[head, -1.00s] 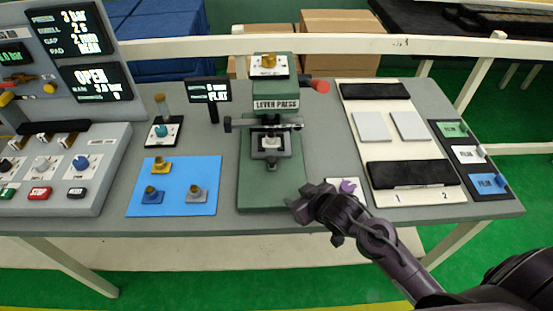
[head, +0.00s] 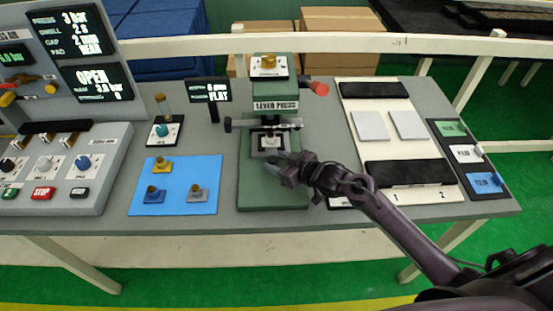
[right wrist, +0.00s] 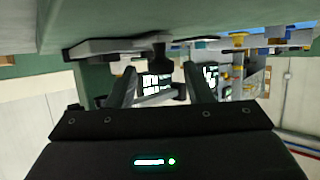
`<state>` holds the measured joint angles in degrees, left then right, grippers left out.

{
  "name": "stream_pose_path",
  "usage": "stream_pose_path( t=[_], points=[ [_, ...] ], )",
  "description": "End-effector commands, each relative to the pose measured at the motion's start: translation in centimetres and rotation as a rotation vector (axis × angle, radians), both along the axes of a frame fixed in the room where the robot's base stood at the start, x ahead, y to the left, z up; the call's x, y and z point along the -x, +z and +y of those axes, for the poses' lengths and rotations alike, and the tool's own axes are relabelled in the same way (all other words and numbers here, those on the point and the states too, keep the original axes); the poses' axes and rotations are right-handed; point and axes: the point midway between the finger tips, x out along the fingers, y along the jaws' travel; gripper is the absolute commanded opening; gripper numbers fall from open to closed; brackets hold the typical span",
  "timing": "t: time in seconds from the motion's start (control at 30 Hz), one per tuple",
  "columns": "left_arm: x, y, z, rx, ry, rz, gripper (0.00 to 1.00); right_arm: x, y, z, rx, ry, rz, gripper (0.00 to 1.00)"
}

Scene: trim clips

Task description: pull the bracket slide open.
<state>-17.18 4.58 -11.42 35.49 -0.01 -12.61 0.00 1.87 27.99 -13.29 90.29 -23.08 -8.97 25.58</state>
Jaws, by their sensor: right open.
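The green lever press (head: 255,190) stands mid-table in the head view. Its bracket slide (head: 268,143) sits inside the press body, a dark frame with a pale square piece. My right gripper (head: 277,168) is at the front of the slide, low over the press base, and covers the slide's front handle there. In the right wrist view the scene is upside down. The dark handle (right wrist: 159,53) shows between the two open fingers (right wrist: 158,78), with gaps on both sides, so the gripper does not hold it. My left gripper is out of view.
A blue mat (head: 174,200) with several small brackets lies left of the press. A control panel (head: 62,165) stands farther left. A white board (head: 384,148) with two pale plates is at the right. My right forearm crosses the table's front edge.

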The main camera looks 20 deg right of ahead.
Motion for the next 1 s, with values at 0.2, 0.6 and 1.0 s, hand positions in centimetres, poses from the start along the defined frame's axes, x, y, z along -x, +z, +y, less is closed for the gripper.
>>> stream_pose_path(
  t=[0.2,0.6,1.0],
  points=[
    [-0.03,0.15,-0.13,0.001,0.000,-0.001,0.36,-0.65,-0.32,0.41,0.002,0.001,-0.001,0.47],
    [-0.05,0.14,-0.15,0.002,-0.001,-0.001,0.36,-0.60,-0.32,0.40,0.002,0.001,-0.001,0.16],
    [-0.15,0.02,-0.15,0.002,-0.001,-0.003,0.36,-0.81,-0.35,0.48,0.001,0.000,0.000,0.00]
  ],
)
